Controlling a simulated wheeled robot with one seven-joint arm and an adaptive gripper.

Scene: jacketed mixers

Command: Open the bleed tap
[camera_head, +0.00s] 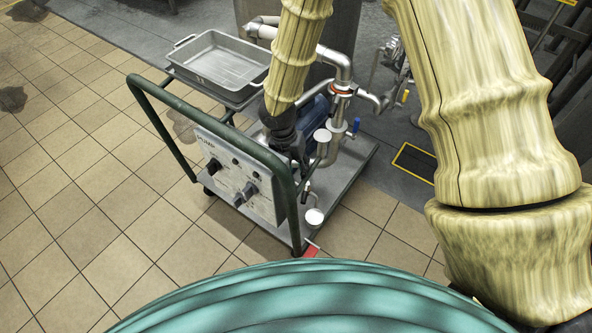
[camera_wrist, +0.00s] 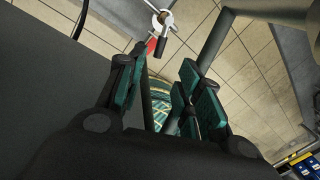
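The pump cart (camera_head: 235,170) stands on the tiles with a panel lettered PUMP on its front. A small dark-handled tap (camera_head: 306,187) sits low on its right side, above a white round cup (camera_head: 314,216). I take this for the bleed tap, but it is too small to be sure. My gripper (camera_wrist: 165,85) is open and empty in the wrist view, its green-padded fingers apart. A pale round part (camera_wrist: 161,20) shows beyond the fingertips. In the head view, my gripper is dark and sits behind the panel's upper right, its fingertips mostly hidden.
The cart's green tube handle (camera_head: 160,123) rises in front of the panel, close to my gripper. A blue-handled valve (camera_head: 356,125) is on the pipework behind. A metal tray (camera_head: 220,65) is at the cart's back left. Tiled floor (camera_head: 80,190) is clear at left.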

